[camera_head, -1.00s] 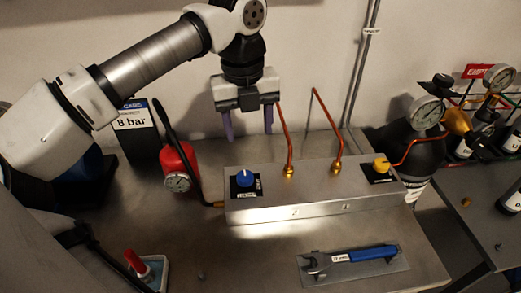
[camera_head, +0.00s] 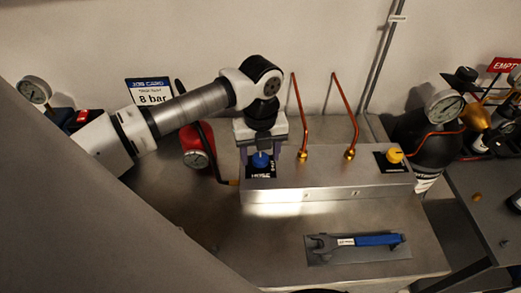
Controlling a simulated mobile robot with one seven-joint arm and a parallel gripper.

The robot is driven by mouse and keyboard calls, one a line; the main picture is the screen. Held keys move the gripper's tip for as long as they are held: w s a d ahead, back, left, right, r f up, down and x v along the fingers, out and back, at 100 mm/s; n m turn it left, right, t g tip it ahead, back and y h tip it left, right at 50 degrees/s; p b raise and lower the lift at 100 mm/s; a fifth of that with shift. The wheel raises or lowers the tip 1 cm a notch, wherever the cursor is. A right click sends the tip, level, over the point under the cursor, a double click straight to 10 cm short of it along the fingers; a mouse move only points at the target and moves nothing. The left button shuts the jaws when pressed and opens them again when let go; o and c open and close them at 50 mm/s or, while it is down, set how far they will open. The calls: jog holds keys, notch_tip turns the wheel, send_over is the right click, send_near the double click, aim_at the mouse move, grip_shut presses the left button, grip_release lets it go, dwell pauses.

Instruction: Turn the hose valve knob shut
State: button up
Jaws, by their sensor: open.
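The hose valve knob (camera_head: 260,159) is blue and sits on a black label plate (camera_head: 273,170) at the left end of the grey metal manifold box (camera_head: 335,190). My gripper (camera_head: 273,158) is over the knob, pointing down. Its two purple fingers are apart, one on each side of the knob. Whether either finger touches the knob I cannot tell. The upper part of the knob is close under the gripper body.
A yellow knob (camera_head: 395,155) is at the box's right end. A blue-handled wrench (camera_head: 365,240) lies on a tray in front.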

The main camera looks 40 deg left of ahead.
jog(key=shift+f, duration=0.15)
jog(key=shift+c, duration=0.5)
jog(key=c, duration=0.9)
